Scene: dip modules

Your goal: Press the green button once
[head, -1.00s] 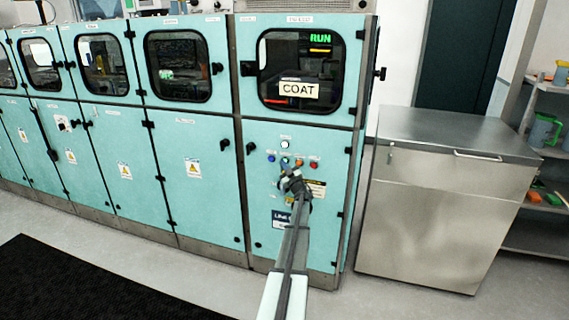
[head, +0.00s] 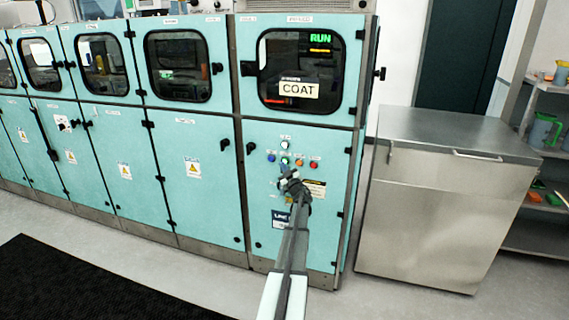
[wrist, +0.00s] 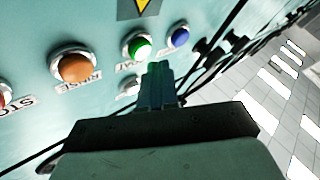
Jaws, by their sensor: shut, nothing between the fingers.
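The green button (wrist: 140,47) sits in a silver ring on the turquoise panel. In the head view the green button (head: 285,160) is in a row between a blue and an orange one. My gripper (wrist: 158,70) is shut and empty, its fingertips just beside the green button in the wrist view, seemingly a little apart from it; exact depth is hard to tell. In the head view my gripper (head: 284,172) is just below the button row. The window above the panel shows a green RUN sign (head: 320,39) and a COAT label (head: 299,89).
Beside the green button are a blue button (wrist: 179,38) and an orange button (wrist: 76,67) labelled RINSE. A red button (head: 314,164) is at the row's right end. A white button (head: 285,144) is above. A metal cabinet (head: 440,220) stands to the right.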

